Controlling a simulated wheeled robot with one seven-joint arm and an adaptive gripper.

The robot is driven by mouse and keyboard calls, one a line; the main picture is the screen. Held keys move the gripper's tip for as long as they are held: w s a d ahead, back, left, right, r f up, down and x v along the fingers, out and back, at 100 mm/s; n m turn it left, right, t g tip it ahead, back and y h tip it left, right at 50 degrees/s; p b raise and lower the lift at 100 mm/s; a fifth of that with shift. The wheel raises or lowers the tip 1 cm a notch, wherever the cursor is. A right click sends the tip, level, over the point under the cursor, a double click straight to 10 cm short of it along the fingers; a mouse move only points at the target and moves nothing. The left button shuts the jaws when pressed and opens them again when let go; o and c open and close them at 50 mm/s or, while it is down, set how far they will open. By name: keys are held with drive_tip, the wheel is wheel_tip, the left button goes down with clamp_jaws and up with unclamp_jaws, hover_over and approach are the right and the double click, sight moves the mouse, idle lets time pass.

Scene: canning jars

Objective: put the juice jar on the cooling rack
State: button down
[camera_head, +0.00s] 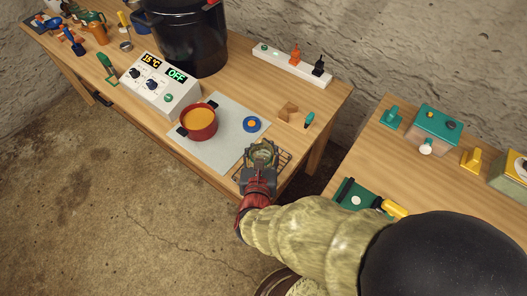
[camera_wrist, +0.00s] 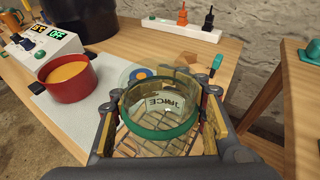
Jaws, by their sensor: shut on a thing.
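The juice jar (camera_wrist: 160,108) is clear glass with a green band and a label reading JUICE, seen reversed in the wrist view. My gripper (camera_wrist: 160,112) is shut on it, one finger on each side. In the head view the jar (camera_head: 264,154) is between the fingers of my gripper (camera_head: 261,160) at the bench's front right corner. The wire cooling rack (camera_head: 283,164) is directly under the jar, and its wires (camera_wrist: 135,148) show below and through the glass. I cannot tell whether the jar's base touches the wires. My gripper hides part of the rack.
A red pot (camera_head: 201,123) of orange liquid stands on a grey mat (camera_head: 215,152) left of the rack. A blue ring-shaped thing (camera_head: 251,124) lies behind the jar. A wooden block (camera_head: 288,111) and power strip (camera_head: 290,66) are farther back. A second table (camera_head: 372,150) is at right.

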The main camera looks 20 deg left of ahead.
drive_tip(key=w+f, duration=0.1)
drive_tip(key=w+a+f+b, duration=0.1)
drive_tip(key=f, duration=0.1)
drive_tip(key=w+f+b, duration=0.1)
drive_tip(key=w+f, duration=0.1)
drive_tip(key=shift+w+a+f, duration=0.1)
drive_tip(key=shift+a+f, duration=0.1)
drive_tip(key=shift+w+a+f+b, duration=0.15)
drive_tip(key=shift+f+b, duration=0.4)
drive_tip(key=shift+f, duration=0.35)
drive_tip(key=shift+w+d+f+b, duration=0.1)
drive_tip(key=shift+f+b, duration=0.4)
drive_tip(key=shift+f, duration=0.35)
drive_tip(key=shift+f, duration=0.2)
drive_tip(key=c, duration=1)
unclamp_jaws()
drive_tip(key=shift+r, duration=0.15)
